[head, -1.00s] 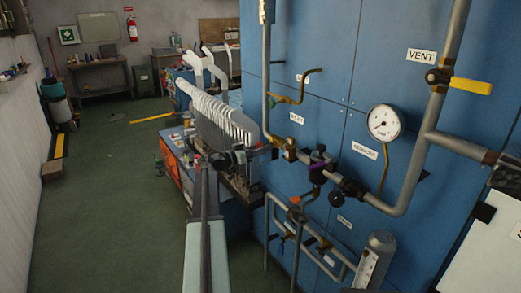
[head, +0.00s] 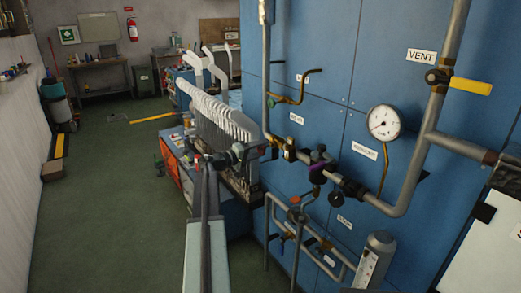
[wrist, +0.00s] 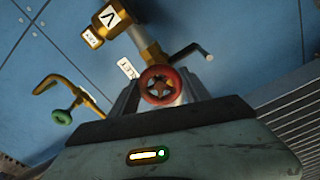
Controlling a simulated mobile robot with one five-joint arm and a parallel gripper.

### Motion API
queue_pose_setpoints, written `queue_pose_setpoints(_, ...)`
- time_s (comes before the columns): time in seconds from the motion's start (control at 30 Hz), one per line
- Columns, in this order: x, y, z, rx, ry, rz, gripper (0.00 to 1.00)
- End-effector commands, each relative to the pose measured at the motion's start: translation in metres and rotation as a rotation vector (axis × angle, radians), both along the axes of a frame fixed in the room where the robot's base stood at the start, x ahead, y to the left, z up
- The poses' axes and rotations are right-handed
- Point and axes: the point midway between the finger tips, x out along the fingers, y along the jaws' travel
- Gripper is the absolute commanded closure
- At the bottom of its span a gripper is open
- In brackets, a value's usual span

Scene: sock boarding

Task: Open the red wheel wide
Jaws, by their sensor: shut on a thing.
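The red wheel (wrist: 162,85) is a small round spoked handwheel in the middle of the wrist view. It sits between the two grey fingers of my gripper (wrist: 163,92), which is shut on its rim. In the head view my gripper (head: 259,150) is at the left end of the pipe run, in front of the blue panel. I cannot make out the red wheel there, as my gripper and wrist cover that spot. How far the wheel is turned cannot be told.
A brass valve with a green knob (wrist: 62,117) is left of the wheel in the wrist view. White sock forms (head: 218,112) stand behind my gripper.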

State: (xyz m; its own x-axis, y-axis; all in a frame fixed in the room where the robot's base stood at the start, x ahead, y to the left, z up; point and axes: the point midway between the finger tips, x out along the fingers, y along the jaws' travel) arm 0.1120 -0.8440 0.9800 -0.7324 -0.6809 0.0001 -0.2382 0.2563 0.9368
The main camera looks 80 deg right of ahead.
Motion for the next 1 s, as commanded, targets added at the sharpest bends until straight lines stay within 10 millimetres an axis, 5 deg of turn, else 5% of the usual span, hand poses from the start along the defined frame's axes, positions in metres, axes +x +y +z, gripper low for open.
queue_pose_setpoints(1.0, 0.0004, 0.0014, -0.0006, 0.707, 0.650, 0.000, 0.85)
